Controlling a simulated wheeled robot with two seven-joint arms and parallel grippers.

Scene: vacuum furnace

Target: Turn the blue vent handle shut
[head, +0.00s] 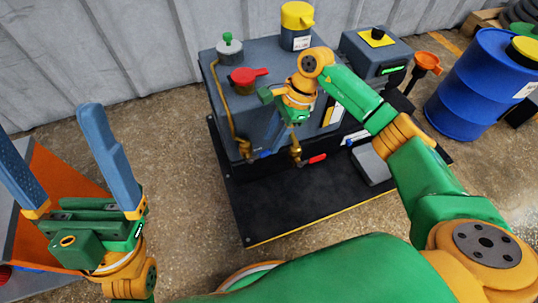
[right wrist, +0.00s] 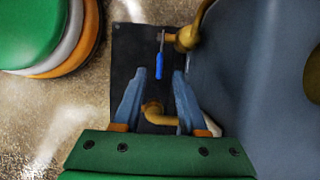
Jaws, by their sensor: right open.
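The blue vent handle (head: 264,154) sits low at the front left of the grey furnace body, by a brass valve. In the right wrist view the blue handle (right wrist: 159,65) hangs from its brass valve (right wrist: 188,38), in line with the gap between my fingertips and apparently beyond them. My right gripper (head: 277,138) is open and empty in front of the furnace; its two blue fingers (right wrist: 159,76) show on either side of the gap. Its fingertips are partly hidden in the head view. My left gripper (head: 45,125) is open and empty at the far left.
A red handle (head: 317,159) is right of the blue one. A brass pipe (right wrist: 155,112) shows low between my right fingers. The furnace (head: 222,105) stands on a black base (head: 290,215). A red lever (head: 248,75) is on top. A blue drum (head: 470,85) stands right.

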